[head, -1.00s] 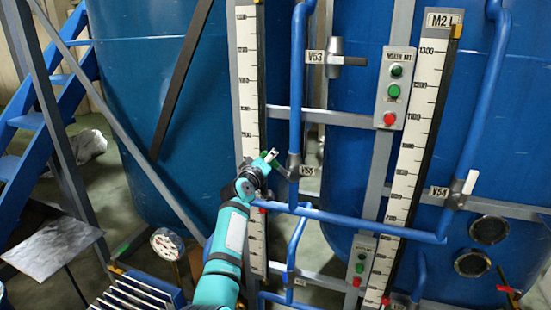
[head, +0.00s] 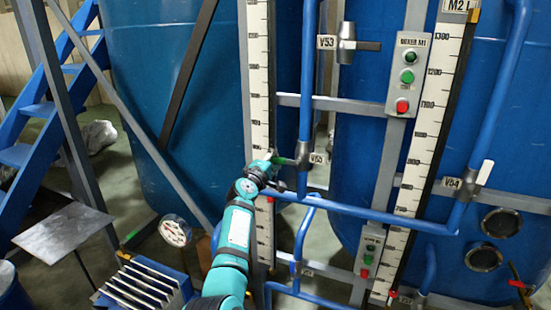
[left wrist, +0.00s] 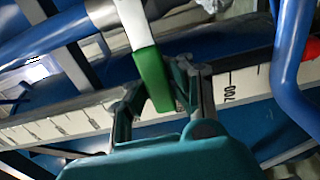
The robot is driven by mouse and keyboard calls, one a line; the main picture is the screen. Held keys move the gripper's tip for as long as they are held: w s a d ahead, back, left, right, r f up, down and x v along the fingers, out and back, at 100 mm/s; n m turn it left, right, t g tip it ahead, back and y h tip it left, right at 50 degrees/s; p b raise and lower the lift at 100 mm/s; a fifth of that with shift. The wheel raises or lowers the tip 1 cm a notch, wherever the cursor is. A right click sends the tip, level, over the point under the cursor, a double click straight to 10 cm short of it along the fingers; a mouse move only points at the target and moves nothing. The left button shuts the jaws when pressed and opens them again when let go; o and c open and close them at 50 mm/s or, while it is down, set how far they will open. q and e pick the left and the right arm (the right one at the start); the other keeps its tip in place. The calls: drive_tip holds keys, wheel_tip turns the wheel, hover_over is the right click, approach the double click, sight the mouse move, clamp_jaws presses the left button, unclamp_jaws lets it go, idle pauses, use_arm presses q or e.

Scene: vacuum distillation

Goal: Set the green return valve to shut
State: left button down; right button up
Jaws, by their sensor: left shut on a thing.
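The green valve handle (head: 287,161) sticks out to the left from the valve body on the blue vertical pipe, beside the tag V55 (head: 317,159). It looks roughly level in the head view. My left gripper (head: 271,164) is at the handle's outer end. In the left wrist view the green handle (left wrist: 150,66), with a pale shank above it, runs down between the fingers of my left gripper (left wrist: 163,90), which are shut on it. The handle's lower end is partly hidden by the gripper. My right gripper is in neither view.
Blue pipes (head: 375,213) run right and below the valve. A white level scale (head: 259,80) stands close behind my gripper. Valves V53 (head: 346,44) and V54 (head: 470,185) and a button box (head: 406,75) are to the right. A gauge (head: 174,231) stands lower left.

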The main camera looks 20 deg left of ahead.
use_arm(q)
drive_tip(key=shift+s+d+f, duration=0.1)
drive_tip(key=shift+d+f, duration=0.05)
drive_tip(key=shift+f, duration=0.7)
drive_tip(key=c, duration=1.9)
unclamp_jaws()
drive_tip(key=shift+c, duration=0.2)
drive_tip(key=o, duration=0.7)
drive_tip(key=shift+s+r, duration=0.5)
drive_tip(key=shift+s, duration=0.05)
drive_tip(key=shift+o, duration=0.4)
drive_tip(key=shift+a+r, duration=0.1)
drive_tip(key=shift+a, duration=0.1)
drive_tip(key=shift+w, duration=0.15)
drive_tip(key=s, duration=1.2)
drive_tip(key=shift+a, duration=0.2)
